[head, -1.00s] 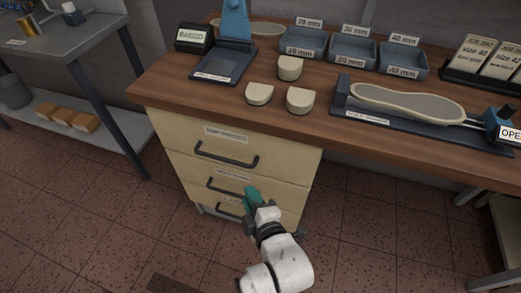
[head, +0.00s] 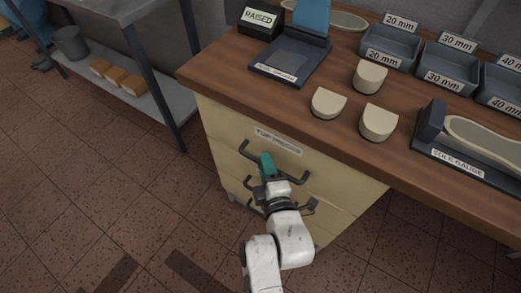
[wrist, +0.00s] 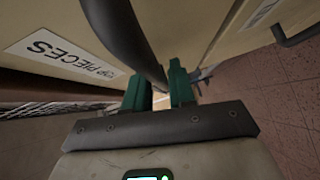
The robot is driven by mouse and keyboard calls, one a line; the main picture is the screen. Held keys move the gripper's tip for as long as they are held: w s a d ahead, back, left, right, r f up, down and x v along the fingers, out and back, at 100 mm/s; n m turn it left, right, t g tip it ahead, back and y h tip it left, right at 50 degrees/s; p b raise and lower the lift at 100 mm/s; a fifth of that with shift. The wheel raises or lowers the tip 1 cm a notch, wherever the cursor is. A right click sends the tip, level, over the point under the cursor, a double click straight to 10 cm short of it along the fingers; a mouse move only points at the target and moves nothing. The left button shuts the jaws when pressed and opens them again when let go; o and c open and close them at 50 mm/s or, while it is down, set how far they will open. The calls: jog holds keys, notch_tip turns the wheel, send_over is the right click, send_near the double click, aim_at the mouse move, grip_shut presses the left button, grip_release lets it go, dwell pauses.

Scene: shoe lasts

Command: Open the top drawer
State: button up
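The top drawer (head: 279,150) is the cream front under the worktop, labelled "TOP PIECES". It looks flush with the cabinet. Its dark bar handle (head: 245,153) is partly hidden behind my gripper (head: 266,164), which is at the middle of the handle. In the wrist view, my two green fingers are apart. The dark handle (wrist: 122,35) runs down from the top to the gap between them. I cannot tell whether either finger touches it. The label (wrist: 62,52) shows at the left.
The wooden worktop (head: 220,72) overhangs the drawers and holds cream pieces (head: 378,122), grey bins (head: 450,68) and a sole gauge (head: 460,160). Lower drawers with handles lie below. A grey metal bench (head: 110,10) stands at the left. The tiled floor (head: 90,190) between is clear.

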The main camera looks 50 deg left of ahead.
jog(key=shift+w+a, duration=0.2)
jog(key=shift+a, duration=0.2)
grip_shut()
